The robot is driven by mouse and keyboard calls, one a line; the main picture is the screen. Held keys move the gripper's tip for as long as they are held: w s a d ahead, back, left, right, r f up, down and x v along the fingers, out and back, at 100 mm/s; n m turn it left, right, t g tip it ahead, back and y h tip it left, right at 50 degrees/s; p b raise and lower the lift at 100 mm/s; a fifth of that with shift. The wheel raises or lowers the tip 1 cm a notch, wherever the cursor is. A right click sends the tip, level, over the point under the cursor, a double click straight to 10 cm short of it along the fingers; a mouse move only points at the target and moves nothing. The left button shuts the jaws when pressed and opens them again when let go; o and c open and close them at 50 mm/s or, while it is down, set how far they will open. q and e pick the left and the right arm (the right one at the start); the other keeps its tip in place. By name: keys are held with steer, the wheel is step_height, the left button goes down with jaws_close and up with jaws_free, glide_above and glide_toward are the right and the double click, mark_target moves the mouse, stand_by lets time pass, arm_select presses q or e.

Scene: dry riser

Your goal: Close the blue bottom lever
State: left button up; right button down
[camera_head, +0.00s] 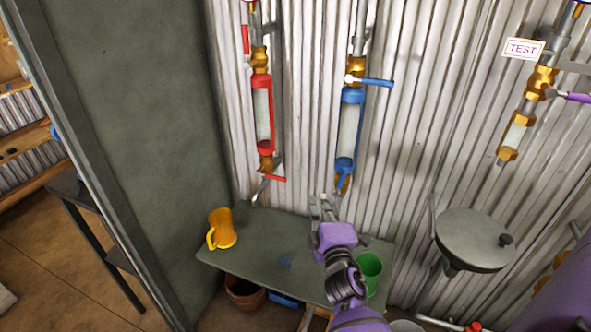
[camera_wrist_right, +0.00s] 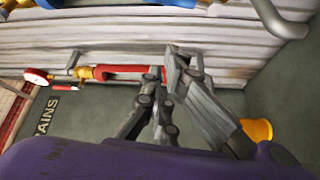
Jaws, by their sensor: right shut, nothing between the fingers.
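The blue-framed sight glass (camera_head: 348,130) hangs upright on the corrugated wall in the head view. Its upper blue lever (camera_head: 377,82) sticks out to the right. A brass fitting (camera_head: 342,183) shows at its bottom end; I cannot clearly make out the bottom lever there. My right gripper (camera_head: 326,203) is just below this fitting, its fingers pointing up; contact cannot be told. In the right wrist view the gripper (camera_wrist_right: 172,85) is shut with nothing between the fingers. My left gripper is not in view.
A red-framed sight glass (camera_head: 263,115) with a red lower lever (camera_head: 266,178) hangs to the left. Below stands a green table (camera_head: 260,245) with an orange mug (camera_head: 222,229) and a green cup (camera_head: 369,268). A round grey disc (camera_head: 472,238) is at right.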

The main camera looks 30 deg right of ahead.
mark_target(343, 178)
steer(key=w+d+p, duration=0.1)
steer(key=w+d, duration=0.5)
steer(key=shift+w+r+n+p, duration=0.25)
steer(key=shift+r+n+p, duration=0.05)
steer(key=shift+r+n, duration=0.1)
stand_by(0.3)
steer(key=shift+s+d+m+t+b, duration=0.2)
steer(key=shift+s+m+t+b, duration=0.1)
steer(key=shift+m+b, duration=0.3)
